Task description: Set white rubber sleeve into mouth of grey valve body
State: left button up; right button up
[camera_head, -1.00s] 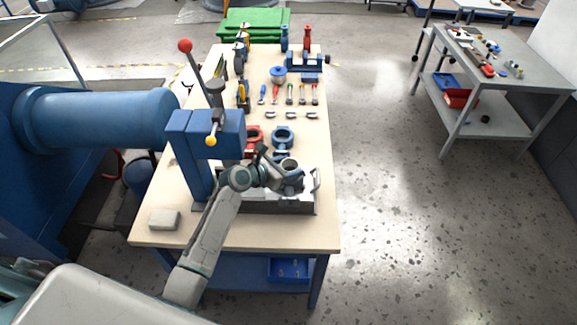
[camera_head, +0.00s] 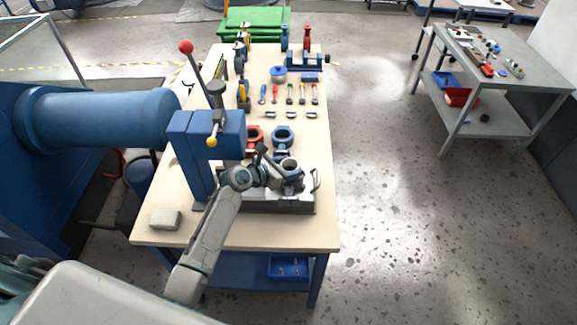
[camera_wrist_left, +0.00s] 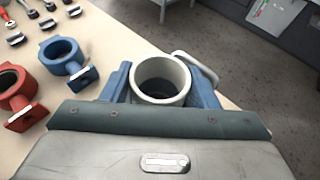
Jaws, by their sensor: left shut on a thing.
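The white rubber sleeve (camera_wrist_left: 161,79) is a pale, open ring standing upright between the blue fingers of my left gripper (camera_wrist_left: 162,88) in the left wrist view. My left gripper (camera_head: 284,178) is shut on it. In the head view the sleeve's round rim (camera_head: 289,163) shows at the fingertips, over the grey metal fixture (camera_head: 262,207) at the near end of the bench. I cannot make out the grey valve body; the sleeve, fingers and wrist cover the space below. I cannot tell how deep the sleeve sits. My right gripper is not in view.
A blue press (camera_head: 196,150) with a red-knobbed lever stands just left of the gripper. A blue valve body (camera_head: 283,138) and a red valve body (camera_wrist_left: 14,88) lie beyond the fixture. A handle (camera_wrist_left: 196,66) rises beside the sleeve. A pale block (camera_head: 165,220) lies front left.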

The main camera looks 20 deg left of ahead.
pick_arm(q)
jog(key=shift+p, duration=0.4)
jog(key=shift+f, duration=0.65)
dwell(0.6)
jog(key=o, duration=1.1)
jog(key=shift+c, duration=0.2)
jog(key=shift+r, duration=0.15)
